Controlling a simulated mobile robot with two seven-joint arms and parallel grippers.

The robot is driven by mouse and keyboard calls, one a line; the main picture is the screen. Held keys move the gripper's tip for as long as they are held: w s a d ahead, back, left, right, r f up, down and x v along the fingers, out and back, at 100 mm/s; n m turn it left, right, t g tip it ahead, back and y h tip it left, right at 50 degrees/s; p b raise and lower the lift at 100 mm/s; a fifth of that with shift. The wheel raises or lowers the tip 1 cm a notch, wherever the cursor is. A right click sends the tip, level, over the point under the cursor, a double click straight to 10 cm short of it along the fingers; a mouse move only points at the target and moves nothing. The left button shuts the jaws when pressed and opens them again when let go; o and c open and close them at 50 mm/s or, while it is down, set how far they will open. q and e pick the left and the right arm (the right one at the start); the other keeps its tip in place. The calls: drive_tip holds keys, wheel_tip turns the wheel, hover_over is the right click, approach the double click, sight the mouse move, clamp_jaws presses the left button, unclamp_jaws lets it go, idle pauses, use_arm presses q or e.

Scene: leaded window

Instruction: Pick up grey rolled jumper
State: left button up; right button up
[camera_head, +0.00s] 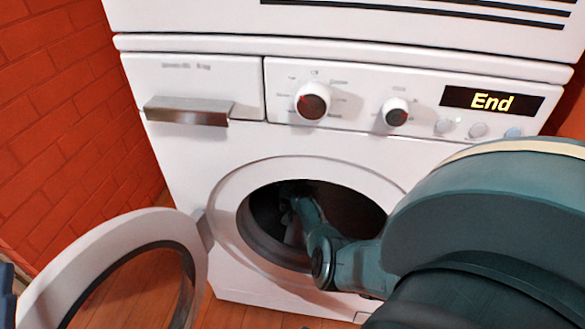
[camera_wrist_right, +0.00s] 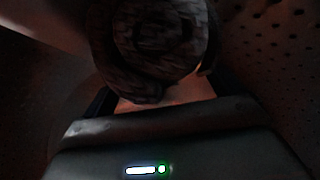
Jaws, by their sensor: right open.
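The grey rolled jumper (camera_wrist_right: 152,42) shows dimly in the right wrist view as a dark, knitted coil at the top centre. My right gripper (camera_wrist_right: 160,88) is open, with the near end of the roll in front of and partly between its fingers. I cannot tell whether they touch it. In the head view my right arm reaches through the round opening into the dark drum of the washing machine (camera_head: 190,160). The jumper cannot be made out clearly there. My left gripper is not in view.
The round door (camera_head: 75,262) of the machine stands open at the lower left. The perforated drum wall (camera_wrist_right: 275,50) is near the gripper. The display (camera_head: 491,101) reads "End". A red brick wall (camera_head: 60,110) is at left.

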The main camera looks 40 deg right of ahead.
drive_tip(key=c, duration=1.2)
drive_tip(key=shift+r, duration=0.1)
